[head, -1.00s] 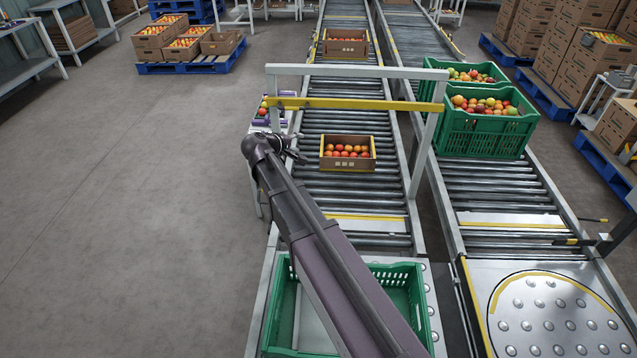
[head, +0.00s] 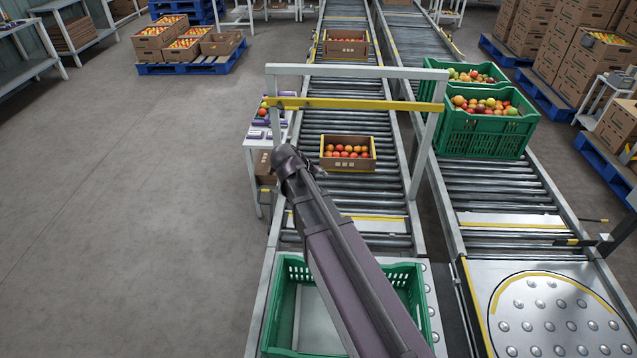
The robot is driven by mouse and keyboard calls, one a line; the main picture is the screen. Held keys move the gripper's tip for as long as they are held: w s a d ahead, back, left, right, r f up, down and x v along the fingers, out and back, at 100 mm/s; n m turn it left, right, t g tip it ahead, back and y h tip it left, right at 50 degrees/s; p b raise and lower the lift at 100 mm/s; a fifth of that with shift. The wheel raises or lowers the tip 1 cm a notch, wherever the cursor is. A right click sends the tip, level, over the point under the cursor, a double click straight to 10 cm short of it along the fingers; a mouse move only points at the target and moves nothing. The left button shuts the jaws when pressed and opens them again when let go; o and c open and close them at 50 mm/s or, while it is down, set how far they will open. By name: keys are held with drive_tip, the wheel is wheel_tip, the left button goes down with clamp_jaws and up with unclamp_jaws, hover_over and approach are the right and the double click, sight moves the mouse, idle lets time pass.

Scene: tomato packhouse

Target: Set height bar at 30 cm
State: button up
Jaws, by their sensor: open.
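The yellow height bar (head: 355,104) spans the conveyor roughly level, across the two posts of a grey gantry frame (head: 350,71), a little below its top beam. No height scale can be read from here. My gripper (head: 317,170) is mostly hidden behind the end of my arm; only a small dark part shows, and it is open. It is nearer to me than the bar and appears below it, apart from it. A cardboard box of tomatoes (head: 348,165) sits on the rollers just to its right.
A second box (head: 346,58) stands farther up the line. An empty green crate (head: 276,315) lies under my arm at the near end. Green crates of tomatoes (head: 461,140) stand on the right conveyor. A small side table (head: 250,141) is left of the gantry. Floor at left is clear.

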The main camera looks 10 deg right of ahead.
drive_tip(key=shift+s+d+f, duration=0.1)
drive_tip(key=shift+s+f, duration=0.15)
drive_tip(key=shift+s, duration=0.25)
drive_tip(key=n+t+h, duration=0.4)
drive_tip(key=n+t, duration=0.3)
drive_tip(key=t, duration=0.1)
approach(291, 109)
drive_tip(key=v, duration=0.3)
drive_tip(key=shift+r, duration=0.1)
drive_tip(key=b+x, duration=0.3)
drive_tip(key=x, duration=1)
drive_tip(key=shift+w+d+f, duration=0.2)
drive_tip(key=shift+w+d, duration=0.05)
clamp_jaws()
